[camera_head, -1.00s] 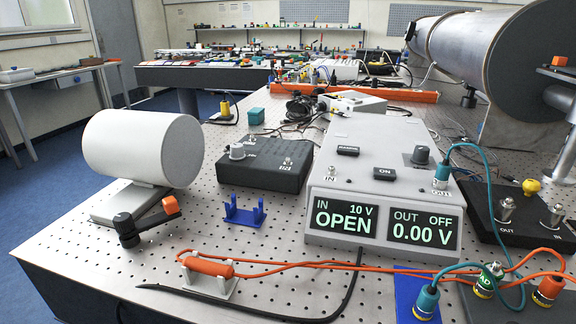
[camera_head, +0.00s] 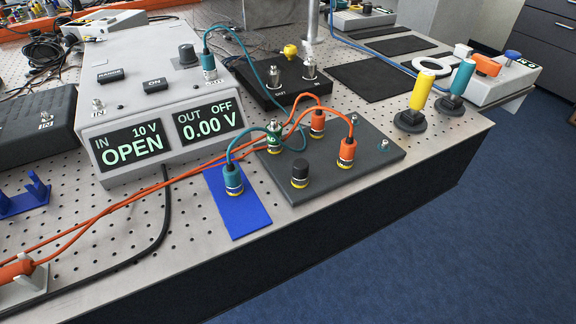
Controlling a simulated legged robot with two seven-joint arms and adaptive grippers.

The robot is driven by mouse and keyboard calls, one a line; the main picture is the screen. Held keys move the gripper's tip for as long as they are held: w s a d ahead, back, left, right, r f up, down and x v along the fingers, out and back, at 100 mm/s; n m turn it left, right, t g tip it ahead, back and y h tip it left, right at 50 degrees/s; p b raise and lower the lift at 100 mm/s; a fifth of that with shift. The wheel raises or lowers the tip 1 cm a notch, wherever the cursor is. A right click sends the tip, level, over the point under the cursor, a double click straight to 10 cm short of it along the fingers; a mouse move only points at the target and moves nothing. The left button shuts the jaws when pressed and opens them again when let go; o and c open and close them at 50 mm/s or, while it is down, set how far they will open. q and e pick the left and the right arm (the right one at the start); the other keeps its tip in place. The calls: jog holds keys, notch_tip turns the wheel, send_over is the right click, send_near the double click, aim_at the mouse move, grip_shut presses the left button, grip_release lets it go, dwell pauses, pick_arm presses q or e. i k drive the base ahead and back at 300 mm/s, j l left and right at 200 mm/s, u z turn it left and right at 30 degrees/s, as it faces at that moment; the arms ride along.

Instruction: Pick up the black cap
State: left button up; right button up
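The black cap (camera_head: 300,170) stands upright on the near part of a dark grey plate (camera_head: 345,178) at the table's front edge. It is a short black cylinder with a yellow band at its base. Orange-capped connectors (camera_head: 346,150) and a green one (camera_head: 273,138) stand on the same plate, behind and to the right of the cap. A teal connector (camera_head: 233,180) stands to its left at a blue mat (camera_head: 245,215). Neither of my grippers is in view, and nothing touches or covers the cap.
A grey meter box (camera_head: 150,85) reading OPEN and 0.00 V stands at left. Orange cables (camera_head: 130,196) run to the plate from the left. A yellow cylinder (camera_head: 420,92) and a teal one (camera_head: 463,77) stand upright at right. Blue floor (camera_head: 470,230) lies beyond the edge.

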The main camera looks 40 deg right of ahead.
aim_at(300, 179)
jog(key=i+j, duration=0.1)
jog(key=j+z, duration=0.2)
jog(key=z, duration=0.15)
jog(key=i+j+z, duration=0.1)
jog(key=z, duration=0.25)
jog(key=j+z, duration=0.4)
jog(key=l, duration=0.15)
